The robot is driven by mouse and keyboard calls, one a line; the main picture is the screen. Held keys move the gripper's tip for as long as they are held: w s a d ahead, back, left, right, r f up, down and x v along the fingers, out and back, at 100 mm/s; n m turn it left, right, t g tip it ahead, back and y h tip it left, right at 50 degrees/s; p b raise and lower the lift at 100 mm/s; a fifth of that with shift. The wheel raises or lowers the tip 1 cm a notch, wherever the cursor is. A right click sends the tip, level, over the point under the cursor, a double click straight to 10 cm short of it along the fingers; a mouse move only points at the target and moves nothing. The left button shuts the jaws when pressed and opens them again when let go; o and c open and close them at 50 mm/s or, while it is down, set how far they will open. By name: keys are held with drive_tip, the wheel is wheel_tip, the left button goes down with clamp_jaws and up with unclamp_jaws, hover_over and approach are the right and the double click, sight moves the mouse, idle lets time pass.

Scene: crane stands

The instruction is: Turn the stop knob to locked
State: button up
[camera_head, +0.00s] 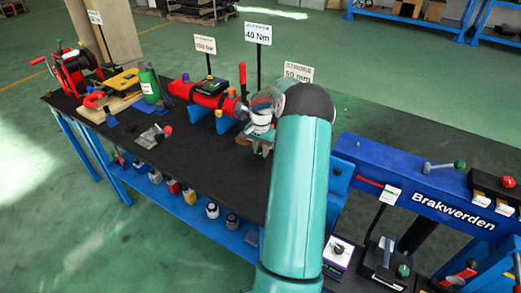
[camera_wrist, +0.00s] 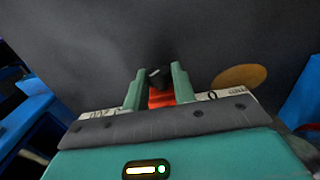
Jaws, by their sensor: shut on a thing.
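The stop knob (camera_wrist: 155,76), a small dark knob with a white mark, sits between my gripper's fingers in the wrist view. A red-orange part (camera_wrist: 161,98) shows just below it, also between the fingers. My gripper (camera_wrist: 160,72) is shut on the knob, with one green finger on each side. In the head view my gripper (camera_head: 262,135) is over the black bench top, at the right end of the red cylinder (camera_head: 205,93). My teal arm and gripper hide the knob there. I cannot read the knob's locked mark.
A round orange-brown disc (camera_wrist: 240,77) lies right of my fingers. Signs on posts, such as the 40 Nm sign (camera_head: 258,34), stand behind my gripper. A blue beam (camera_head: 420,190) and a box with a dial (camera_head: 338,252) are to the right. The bench (camera_head: 215,165) left of my arm has bare room.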

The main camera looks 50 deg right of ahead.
drive_tip(key=shift+s, duration=0.1)
drive_tip(key=t, duration=0.3)
drive_tip(key=shift+s+t, duration=0.35)
drive_tip(key=shift+t, duration=0.05)
drive_tip(key=shift+s+f+t+y, duration=0.1)
drive_tip(key=shift+t+y, duration=0.05)
drive_tip(key=shift+t, duration=0.7)
drive_tip(key=shift+f+t+y, duration=0.1)
drive_tip(key=shift+t+y, duration=0.05)
drive_tip(key=shift+t, duration=0.7)
drive_tip(key=o, duration=1)
